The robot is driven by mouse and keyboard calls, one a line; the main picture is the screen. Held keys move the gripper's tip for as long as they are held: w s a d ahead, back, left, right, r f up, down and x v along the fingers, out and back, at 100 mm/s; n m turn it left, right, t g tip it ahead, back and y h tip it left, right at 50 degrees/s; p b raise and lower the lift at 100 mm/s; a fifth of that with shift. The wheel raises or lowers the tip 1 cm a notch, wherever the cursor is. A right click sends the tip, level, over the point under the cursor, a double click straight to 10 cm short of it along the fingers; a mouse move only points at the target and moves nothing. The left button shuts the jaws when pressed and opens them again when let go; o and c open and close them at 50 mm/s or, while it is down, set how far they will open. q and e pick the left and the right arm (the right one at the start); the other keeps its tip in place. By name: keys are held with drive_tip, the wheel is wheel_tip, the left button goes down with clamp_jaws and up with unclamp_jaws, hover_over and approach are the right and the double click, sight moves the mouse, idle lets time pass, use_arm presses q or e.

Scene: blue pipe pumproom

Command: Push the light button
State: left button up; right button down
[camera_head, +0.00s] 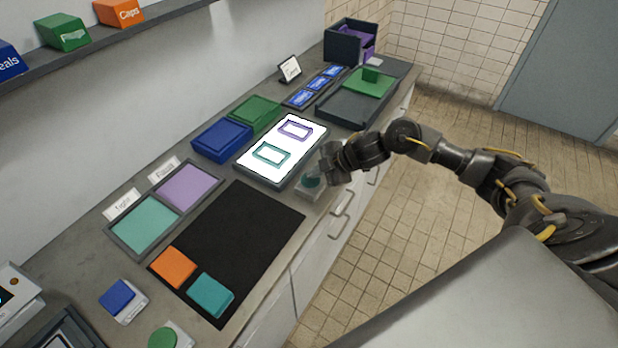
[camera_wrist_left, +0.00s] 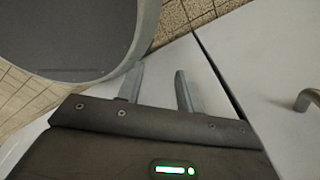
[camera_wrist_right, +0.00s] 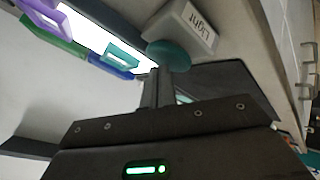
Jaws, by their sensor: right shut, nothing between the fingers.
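The light button is a round teal cap (camera_wrist_right: 168,55) on a pale base labelled "Light" (camera_wrist_right: 188,27) in the right wrist view. In the head view the teal cap (camera_head: 312,182) sits at the counter's front edge, partly hidden by my right gripper (camera_head: 327,168). In the right wrist view my right gripper (camera_wrist_right: 160,88) is shut and empty, its fingertips right at the button; I cannot tell whether they touch it. My left gripper (camera_wrist_left: 158,82) is open and empty beside a pale cabinet front, outside the head view. A light panel (camera_head: 254,166) glows white behind the button.
Purple and teal frames lie on the panel. A black mat (camera_head: 240,232) with orange (camera_head: 174,267) and teal (camera_head: 211,293) blocks lies nearer. Blue (camera_head: 118,297) and green (camera_head: 162,338) buttons stand at lower left. Cabinet handles (camera_head: 340,225) stick out below the counter edge.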

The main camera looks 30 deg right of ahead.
sight(314, 179)
drive_tip(key=shift+f, duration=0.25)
drive_tip(key=shift+r, duration=0.1)
drive_tip(key=shift+r+p, duration=0.7)
drive_tip(key=shift+p, duration=0.1)
wheel_tip(314, 179, up, 6)
drive_tip(key=p, duration=0.5)
drive_tip(key=shift+p, duration=0.4)
